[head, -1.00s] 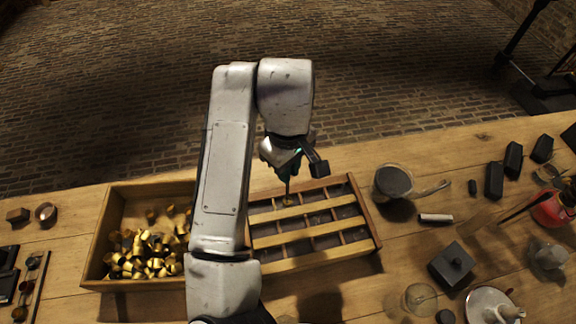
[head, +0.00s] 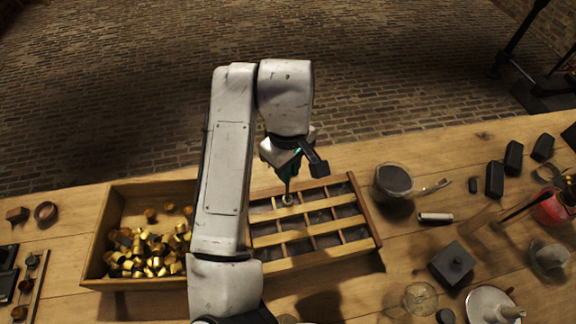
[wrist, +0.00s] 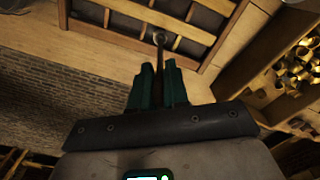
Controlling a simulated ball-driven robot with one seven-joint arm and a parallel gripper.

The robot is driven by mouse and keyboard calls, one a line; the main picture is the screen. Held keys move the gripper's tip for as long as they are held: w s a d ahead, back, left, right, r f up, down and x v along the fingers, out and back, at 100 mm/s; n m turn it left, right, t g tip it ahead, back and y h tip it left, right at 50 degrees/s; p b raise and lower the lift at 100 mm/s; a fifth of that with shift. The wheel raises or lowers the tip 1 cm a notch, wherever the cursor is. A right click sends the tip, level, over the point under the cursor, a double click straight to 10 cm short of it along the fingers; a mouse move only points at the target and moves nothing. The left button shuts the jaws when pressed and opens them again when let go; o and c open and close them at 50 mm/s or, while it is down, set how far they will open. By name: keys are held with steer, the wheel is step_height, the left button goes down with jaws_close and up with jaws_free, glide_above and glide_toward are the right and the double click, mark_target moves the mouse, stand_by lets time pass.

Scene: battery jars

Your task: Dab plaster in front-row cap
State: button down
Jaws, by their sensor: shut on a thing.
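My gripper (head: 288,172) is shut on a thin dark stick (wrist: 160,62) that points down into the wooden divided tray (head: 318,264). The stick's lower end is at a small round cap (head: 288,200) in the tray's far row, left of its middle. The cap shows a pale grey top. I cannot tell whether the stick touches the cap's inside. The arm hides the tray's left edge in the head view.
A wooden box (head: 107,240) of loose brass caps (head: 150,252) stands left of the tray. A dark-topped jar (head: 393,180) stands to the right, with a white stick (head: 436,217) near it. Dark blocks, a square lidded thing (head: 453,263) and glassware crowd the right.

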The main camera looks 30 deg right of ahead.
stand_by(0.3)
steer(key=shift+r+p, duration=3.8)
